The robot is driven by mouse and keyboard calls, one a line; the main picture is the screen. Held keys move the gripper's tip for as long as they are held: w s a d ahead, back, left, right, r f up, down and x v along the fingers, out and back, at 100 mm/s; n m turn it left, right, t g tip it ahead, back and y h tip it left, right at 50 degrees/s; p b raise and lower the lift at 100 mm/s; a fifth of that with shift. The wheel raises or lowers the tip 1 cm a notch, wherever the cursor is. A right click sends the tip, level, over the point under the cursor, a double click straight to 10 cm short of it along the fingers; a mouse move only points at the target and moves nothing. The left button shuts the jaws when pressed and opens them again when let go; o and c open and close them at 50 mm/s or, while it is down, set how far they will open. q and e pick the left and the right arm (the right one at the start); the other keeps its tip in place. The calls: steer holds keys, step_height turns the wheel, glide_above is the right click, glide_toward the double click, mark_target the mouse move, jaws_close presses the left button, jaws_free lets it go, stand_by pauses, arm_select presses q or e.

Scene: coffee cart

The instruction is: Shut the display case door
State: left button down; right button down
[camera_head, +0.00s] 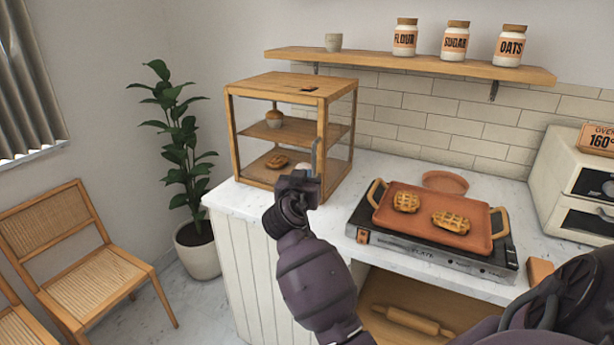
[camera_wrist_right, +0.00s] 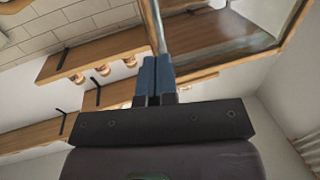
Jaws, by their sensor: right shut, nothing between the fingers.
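The wooden display case (camera_head: 265,80) stands at the left end of the counter, with glass sides and two shelves. Its upright metal door handle (camera_head: 314,156) shows at the front right; in the right wrist view the handle (camera_wrist_right: 157,30) runs up from the fingertips. The door's wood frame and glass show beside it in that view. I cannot tell whether the door stands slightly ajar or flush. My right gripper (camera_head: 306,178) is at the handle's lower end, its blue fingers (camera_wrist_right: 155,75) together and empty; I cannot tell whether they touch it. My left gripper is out of view.
A muffin (camera_head: 274,116) and a waffle (camera_head: 277,161) are inside the case. Right of it, a hot plate (camera_head: 440,250) bears an orange tray (camera_head: 430,211) with two waffles. A wall shelf (camera_head: 400,60) hangs behind. A plant (camera_head: 176,140) and chair (camera_head: 85,235) stand left.

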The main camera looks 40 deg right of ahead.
steer(key=v, duration=0.8)
steer(key=shift+a+b, duration=0.2)
steer(key=shift+b, duration=0.15)
steer(key=shift+f, duration=0.15)
steer(key=w+a+f+n+t+y, duration=0.2)
steer(key=w+a+n+t+y, duration=0.2)
steer(key=a+n+t+y, duration=0.3)
steer(key=s+a+f+n+g+y, duration=0.1)
steer(key=s+a+f+n+y, duration=0.1)
steer(key=f, duration=0.3)
steer(key=s+a+f+n+y, duration=0.1)
steer(key=s+f+n+y, duration=0.15)
steer(key=f, duration=0.25)
steer(key=s+f+g+y, duration=0.2)
steer(key=s+f+g, duration=0.3)
steer(key=s+f, duration=1.5)
steer(key=s, duration=0.4)
steer(key=shift+y, duration=0.35)
